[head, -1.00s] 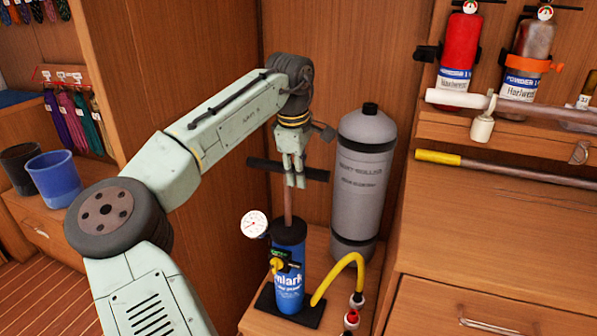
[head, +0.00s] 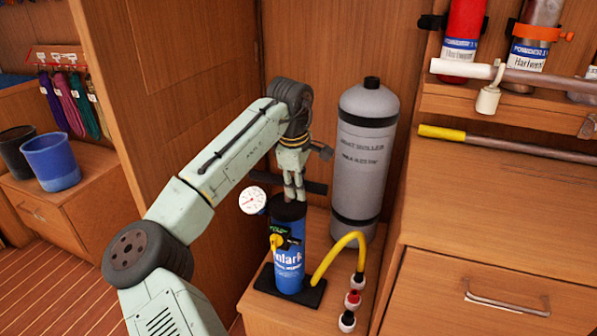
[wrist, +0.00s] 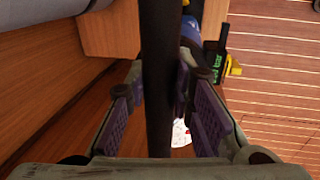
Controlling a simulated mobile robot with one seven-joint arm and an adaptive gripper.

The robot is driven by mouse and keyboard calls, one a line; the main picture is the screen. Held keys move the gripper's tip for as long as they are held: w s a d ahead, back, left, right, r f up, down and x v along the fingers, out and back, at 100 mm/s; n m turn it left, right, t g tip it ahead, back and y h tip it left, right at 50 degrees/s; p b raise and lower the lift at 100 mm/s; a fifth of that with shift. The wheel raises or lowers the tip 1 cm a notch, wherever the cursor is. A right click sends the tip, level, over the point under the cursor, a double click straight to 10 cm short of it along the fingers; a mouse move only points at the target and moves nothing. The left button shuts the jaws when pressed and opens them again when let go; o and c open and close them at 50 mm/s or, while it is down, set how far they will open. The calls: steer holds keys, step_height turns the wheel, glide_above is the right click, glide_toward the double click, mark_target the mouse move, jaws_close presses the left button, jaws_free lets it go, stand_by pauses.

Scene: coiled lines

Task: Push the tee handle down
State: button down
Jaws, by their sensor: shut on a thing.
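The black tee handle (head: 317,187) sits low, just above the top of the blue pump cylinder (head: 290,255). In the wrist view the handle's bar (wrist: 158,80) runs lengthwise between the two finger pads. My gripper (head: 294,192) points down over the pump and is shut on the tee handle. No rod shows between handle and cylinder in the head view. The pump stands upright on a black base plate (head: 270,286).
A white dial gauge (head: 252,200) sits left of the pump top. A yellow hose (head: 343,248) curves off to the right. A grey tank (head: 361,150) stands close behind right. A wooden cabinet (head: 480,230) is farther right. Wooden panels close off the back.

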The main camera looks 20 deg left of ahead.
steer(key=shift+s+f, duration=0.1)
steer(key=shift+f, duration=0.4)
steer(key=c, duration=1.6)
jaws_free()
steer(key=shift+f, duration=0.15)
steer(key=shift+c, duration=0.2)
steer(key=shift+o, duration=1.4)
step_height(320, 180, up, 12)
steer(key=s, duration=0.2)
steer(key=shift+s, duration=0.1)
